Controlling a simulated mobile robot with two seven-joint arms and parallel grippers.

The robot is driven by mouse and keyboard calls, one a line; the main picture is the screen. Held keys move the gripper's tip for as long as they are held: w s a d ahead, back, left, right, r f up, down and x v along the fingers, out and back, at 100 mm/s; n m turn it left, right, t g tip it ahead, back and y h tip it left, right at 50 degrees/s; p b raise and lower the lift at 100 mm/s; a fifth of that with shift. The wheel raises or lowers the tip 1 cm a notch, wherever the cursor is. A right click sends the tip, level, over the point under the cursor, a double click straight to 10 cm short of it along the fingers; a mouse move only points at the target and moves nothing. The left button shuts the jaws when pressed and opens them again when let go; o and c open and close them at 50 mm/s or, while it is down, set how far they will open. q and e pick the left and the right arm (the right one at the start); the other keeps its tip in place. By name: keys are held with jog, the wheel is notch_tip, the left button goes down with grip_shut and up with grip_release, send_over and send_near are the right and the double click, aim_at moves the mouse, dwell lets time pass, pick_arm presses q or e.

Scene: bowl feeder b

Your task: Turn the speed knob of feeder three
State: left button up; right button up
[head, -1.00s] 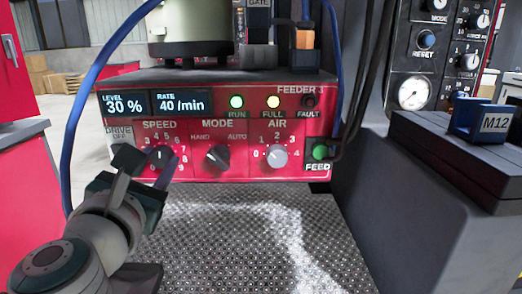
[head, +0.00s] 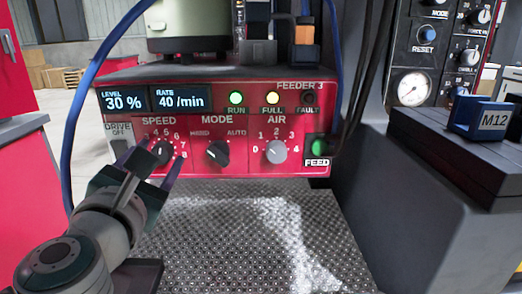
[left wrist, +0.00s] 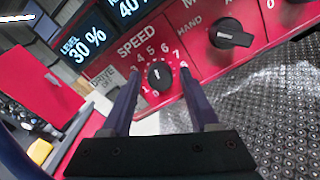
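The speed knob (head: 162,153) is a black round knob with a light pointer mark on feeder three's red panel (head: 300,165). It also shows in the left wrist view (left wrist: 160,75), inside a numbered scale; its exact setting is hard to read. My left gripper (head: 150,158) is open in front of the panel, one dark finger on each side of the knob. In the left wrist view my left gripper (left wrist: 160,78) shows its two fingers apart with the knob between their tips; I cannot tell whether either touches. My right gripper is not in view.
The mode knob (head: 217,154) and grey air knob (head: 276,152) sit to the right, then the green feed button (head: 319,147). The displays (head: 153,101) read 30 % and 40/min. Run and full lamps are lit. A blue cable (head: 72,130) hangs at left. A perforated plate (head: 240,240) lies below.

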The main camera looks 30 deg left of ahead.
pick_arm(q)
jog(key=shift+o, duration=0.4)
jog(key=shift+s+d, duration=0.1)
jog(key=b+v, duration=0.2)
jog(key=v, duration=0.7)
jog(key=shift+s+d, duration=0.15)
jog(key=shift+s, duration=0.15)
